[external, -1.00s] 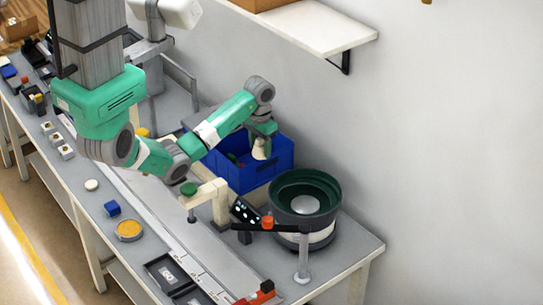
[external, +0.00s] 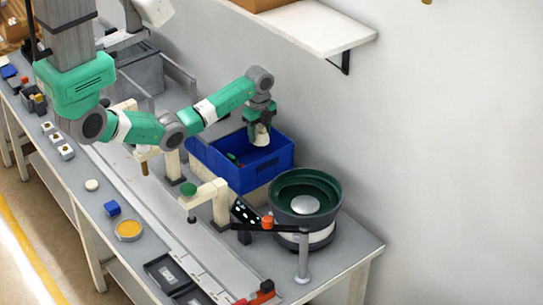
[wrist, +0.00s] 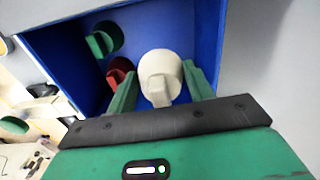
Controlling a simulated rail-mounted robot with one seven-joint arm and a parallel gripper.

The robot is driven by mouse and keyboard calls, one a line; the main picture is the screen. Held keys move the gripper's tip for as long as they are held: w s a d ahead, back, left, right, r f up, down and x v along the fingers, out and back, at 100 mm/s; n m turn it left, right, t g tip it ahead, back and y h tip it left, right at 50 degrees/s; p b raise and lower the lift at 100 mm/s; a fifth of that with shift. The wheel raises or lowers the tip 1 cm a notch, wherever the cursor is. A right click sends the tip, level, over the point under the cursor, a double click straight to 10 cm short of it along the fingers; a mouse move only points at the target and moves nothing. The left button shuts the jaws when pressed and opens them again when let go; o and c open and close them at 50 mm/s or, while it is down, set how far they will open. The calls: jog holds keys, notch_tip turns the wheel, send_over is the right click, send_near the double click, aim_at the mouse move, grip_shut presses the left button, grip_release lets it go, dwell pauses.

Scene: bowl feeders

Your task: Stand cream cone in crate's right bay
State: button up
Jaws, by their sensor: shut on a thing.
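The cream cone (external: 262,135) is held in my gripper (external: 261,124), over the right part of the blue crate (external: 243,181). In the wrist view the cone (wrist: 158,68) sits between the two green fingers of my gripper (wrist: 160,88), which are shut on it. A red part (wrist: 119,70) and a green part (wrist: 103,42) lie in the crate, to the left of the cone. I cannot tell whether the cone touches the crate floor, and the divider between bays is not clear.
A dark green bowl feeder (external: 305,192) stands right of the crate. A cream post with a green knob (external: 189,189) stands in front of it. A wall shelf (external: 320,32) hangs above and behind. A grey bin (external: 140,72) is at the back left.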

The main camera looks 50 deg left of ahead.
jog(key=shift+f+m, duration=0.1)
jog(key=shift+m, duration=0.2)
jog(key=b, duration=0.2)
send_near(260, 156)
jog(key=s+d+f, duration=0.1)
jog(key=f, duration=0.1)
jog(key=s+d+f, duration=0.1)
jog(key=f, duration=0.1)
jog(key=s+d+f, duration=0.1)
jog(key=f, duration=0.1)
jog(key=shift+d, duration=0.3)
jog(key=shift+f, duration=0.2)
jog(key=o, duration=1)
jog(key=shift+r, duration=0.1)
notch_tip(260, 156, up, 12)
jog(key=shift+r+p, duration=0.15)
jog(key=shift+p, duration=1)
